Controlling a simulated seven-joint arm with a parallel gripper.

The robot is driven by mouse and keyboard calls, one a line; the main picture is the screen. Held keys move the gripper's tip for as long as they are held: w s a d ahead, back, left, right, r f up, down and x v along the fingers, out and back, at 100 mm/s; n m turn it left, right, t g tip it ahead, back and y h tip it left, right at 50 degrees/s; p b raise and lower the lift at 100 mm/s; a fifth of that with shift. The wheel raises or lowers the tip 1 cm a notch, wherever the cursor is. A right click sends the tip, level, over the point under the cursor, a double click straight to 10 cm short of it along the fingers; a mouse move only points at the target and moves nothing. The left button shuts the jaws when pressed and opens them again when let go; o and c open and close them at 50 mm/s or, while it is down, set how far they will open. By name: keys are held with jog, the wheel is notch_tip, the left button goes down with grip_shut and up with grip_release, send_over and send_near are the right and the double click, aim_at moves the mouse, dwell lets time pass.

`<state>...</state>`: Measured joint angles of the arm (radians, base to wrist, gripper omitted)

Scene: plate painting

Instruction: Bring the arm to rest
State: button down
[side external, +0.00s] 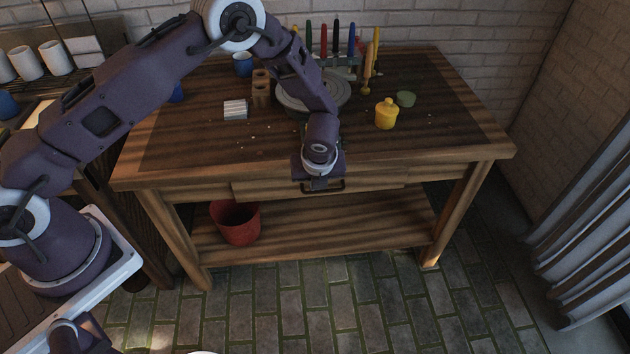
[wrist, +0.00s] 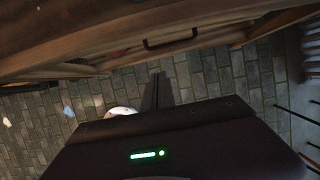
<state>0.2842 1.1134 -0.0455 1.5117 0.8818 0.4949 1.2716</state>
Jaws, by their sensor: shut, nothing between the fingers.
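My gripper (wrist: 158,90) shows in the wrist view with its two fingers together and nothing between them. In the side view my wrist hangs at the front edge of the wooden table, in front of the drawer, and hides part of it. The fingertips are hard to make out there. The gripper is off the tabletop and touches no object that I can see.
The drawer handle (wrist: 170,39) is close to the gripper. A red bucket (side external: 235,224) stands on the lower shelf.

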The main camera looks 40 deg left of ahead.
jog(key=s+a+r+n, duration=0.2)
jog(key=s+r+n, duration=0.15)
jog(key=r, duration=0.55)
jog(key=s+a+r+n, duration=0.2)
jog(key=r+n, duration=0.3)
jog(key=r, duration=0.4)
jog(key=s+a+r+n, duration=0.2)
jog(key=s+r+n, duration=0.15)
jog(key=r, duration=0.55)
jog(key=s+r+n+h, duration=0.1)
jog(key=s+r+n, duration=0.1)
jog(key=s+n, duration=0.3)
jog(key=s+r+n+t+h, duration=0.1)
jog(key=s+r+n, duration=0.2)
jog(key=s, duration=0.7)
jog(key=s+d+r+n+t+h, duration=0.1)
jog(key=s+r+n, duration=0.1)
jog(key=s+n, duration=0.5)
jog(key=shift+s+r, duration=0.15)
jog(key=shift+r, duration=0.25)
